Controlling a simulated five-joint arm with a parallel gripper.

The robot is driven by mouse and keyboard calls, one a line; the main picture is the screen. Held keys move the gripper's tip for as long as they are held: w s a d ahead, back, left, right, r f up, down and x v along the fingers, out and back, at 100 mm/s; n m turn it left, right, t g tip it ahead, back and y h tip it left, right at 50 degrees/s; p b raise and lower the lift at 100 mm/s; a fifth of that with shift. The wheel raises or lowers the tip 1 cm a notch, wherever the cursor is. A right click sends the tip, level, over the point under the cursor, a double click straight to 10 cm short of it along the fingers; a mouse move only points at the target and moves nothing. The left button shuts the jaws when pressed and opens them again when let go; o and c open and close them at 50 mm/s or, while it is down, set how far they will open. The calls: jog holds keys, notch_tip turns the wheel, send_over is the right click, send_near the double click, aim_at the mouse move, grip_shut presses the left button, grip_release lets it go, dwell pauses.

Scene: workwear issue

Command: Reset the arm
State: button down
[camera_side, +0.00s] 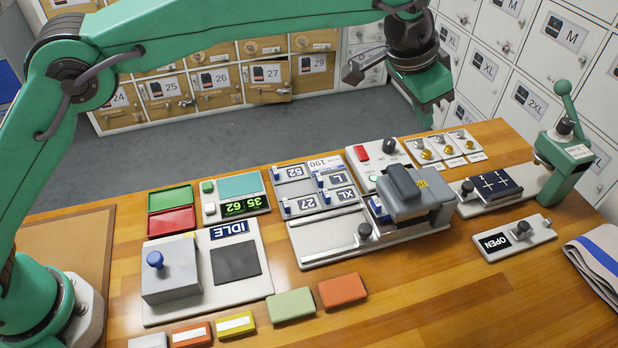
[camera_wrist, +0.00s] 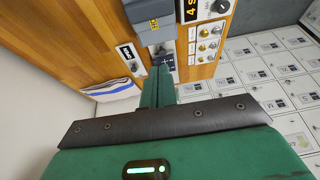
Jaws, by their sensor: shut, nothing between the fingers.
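My green arm reaches in from the left in the side view, raised over the bench. My gripper (camera_side: 427,112) points down above the back edge of the bench, apart from the devices below it. In the wrist view my gripper (camera_wrist: 159,72) shows its two green fingers together, with nothing between them. The bench (camera_side: 450,290) carries several control devices. One is a grey press-like unit (camera_side: 415,200) on a rail, left of a green lever stand (camera_side: 568,150).
Blocks, including a green one (camera_side: 292,305) and an orange one (camera_side: 342,290), lie at the front. An OPEN switch plate (camera_side: 515,238) and folded cloth (camera_side: 600,258) are at the right. An IDLE panel (camera_side: 232,230) sits left. Lockers (camera_side: 560,45) stand behind; the air around my gripper looks clear.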

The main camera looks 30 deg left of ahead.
jog(key=shift+r, duration=0.75)
jog(key=s+a+r+n+t+y, duration=0.1)
jog(key=s+a+r+n, duration=0.2)
jog(key=a, duration=1)
jog(key=s+a+r+n, duration=0.1)
jog(key=s+a+r, duration=0.35)
jog(key=a, duration=0.85)
jog(key=s+a+f+n+y, duration=0.1)
jog(key=s+a+f, duration=0.3)
jog(key=s+a, duration=0.4)
jog(key=s+a+f+n+t+y, duration=0.1)
jog(key=s+a+f+n, duration=0.3)
jog(key=s+a, duration=0.5)
jog(key=s+f, duration=0.1)
jog(key=s, duration=0.3)
jog(key=shift+a+f, duration=0.15)
jog(key=shift+a, duration=0.1)
